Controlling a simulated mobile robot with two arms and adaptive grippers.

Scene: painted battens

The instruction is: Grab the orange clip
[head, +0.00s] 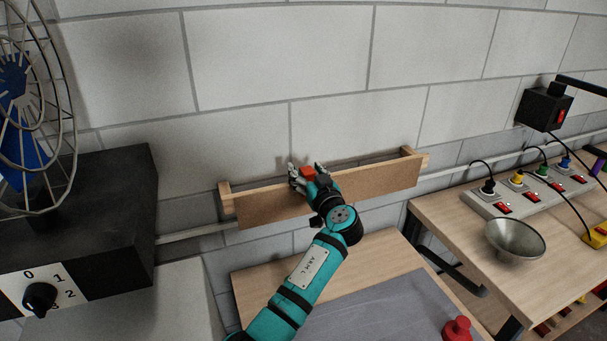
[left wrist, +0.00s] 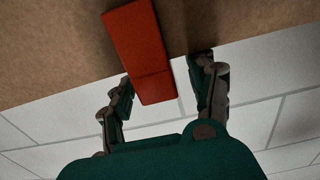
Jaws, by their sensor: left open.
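The orange clip (head: 307,171) sits at the top edge of a wooden board (head: 385,180) mounted along the wall. In the left wrist view the clip (left wrist: 138,45) looks red-orange and blocky, lying across the board's edge, with its end sticking out past it. My left gripper (head: 306,174) is open at the board's top edge, one finger on each side of the clip. In the left wrist view the fingers of my left gripper (left wrist: 163,78) flank the clip's protruding end, with a visible gap on the right. Whether the left finger touches it I cannot tell. My right gripper is not in view.
A black box (head: 110,215) with a dial and a caged fan (head: 35,110) stand at left. A wooden table (head: 260,283) with a grey mat and red knob lies below. At right, a bench carries a metal bowl (head: 515,240) and a power strip (head: 525,196).

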